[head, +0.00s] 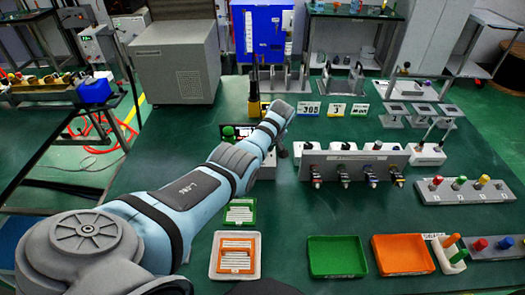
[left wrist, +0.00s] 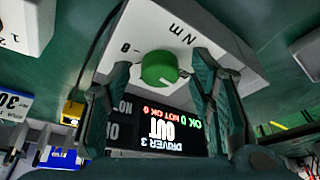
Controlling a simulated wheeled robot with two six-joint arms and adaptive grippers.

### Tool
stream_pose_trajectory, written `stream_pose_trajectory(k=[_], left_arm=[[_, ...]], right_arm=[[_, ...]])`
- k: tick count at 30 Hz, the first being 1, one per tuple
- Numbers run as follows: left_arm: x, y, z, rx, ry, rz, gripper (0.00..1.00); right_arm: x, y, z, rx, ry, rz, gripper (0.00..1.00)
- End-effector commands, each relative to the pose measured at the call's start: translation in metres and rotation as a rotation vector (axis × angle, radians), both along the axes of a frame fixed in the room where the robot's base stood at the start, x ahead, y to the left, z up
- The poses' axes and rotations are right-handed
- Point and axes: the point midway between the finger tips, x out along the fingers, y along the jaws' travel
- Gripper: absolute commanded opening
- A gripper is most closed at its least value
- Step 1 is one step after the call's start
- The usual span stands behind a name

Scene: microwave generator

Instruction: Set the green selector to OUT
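The green selector (left wrist: 160,68) is a round knob on a white box face with dark lettering, upside down in the left wrist view. A pale mark shows on its lower side. In the head view the green selector (head: 228,132) shows just behind my left arm. A black display (left wrist: 155,130) by the knob reads "DRIVER 3 OUT" with "OK 0 NOT OK 0". My left gripper (left wrist: 162,66) is open, one finger on each side of the knob, with gaps visible. In the head view its fingers are hidden by my arm. My right gripper is not in view.
Right of my left arm stands a grey rack (head: 355,165) with several hanging tools. A green tray (head: 336,272) and an orange tray (head: 402,270) lie at the front. Number cards (head: 309,109) stand behind. The bench between rack and trays is clear.

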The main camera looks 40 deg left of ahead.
Motion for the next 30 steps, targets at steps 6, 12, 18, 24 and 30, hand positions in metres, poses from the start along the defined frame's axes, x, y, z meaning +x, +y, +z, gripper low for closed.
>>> stream_pose_trajectory(k=[6,12,18,24,30], left_arm=[[0.000,-0.003,0.007,0.000,-0.002,-0.001,0.49],[-0.005,-0.019,0.048,0.000,-0.006,-0.001,0.49],[-0.012,-0.037,0.096,-0.001,-0.003,0.000,0.49],[-0.015,-0.043,0.111,-0.001,0.001,0.000,0.49],[-0.015,-0.043,0.111,-0.001,0.001,0.000,0.49]], right_arm=[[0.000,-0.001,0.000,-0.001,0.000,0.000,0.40],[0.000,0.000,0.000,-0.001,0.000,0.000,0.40],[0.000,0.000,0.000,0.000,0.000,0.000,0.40],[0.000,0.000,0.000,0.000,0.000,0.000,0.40],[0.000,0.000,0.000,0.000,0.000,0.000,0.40]])
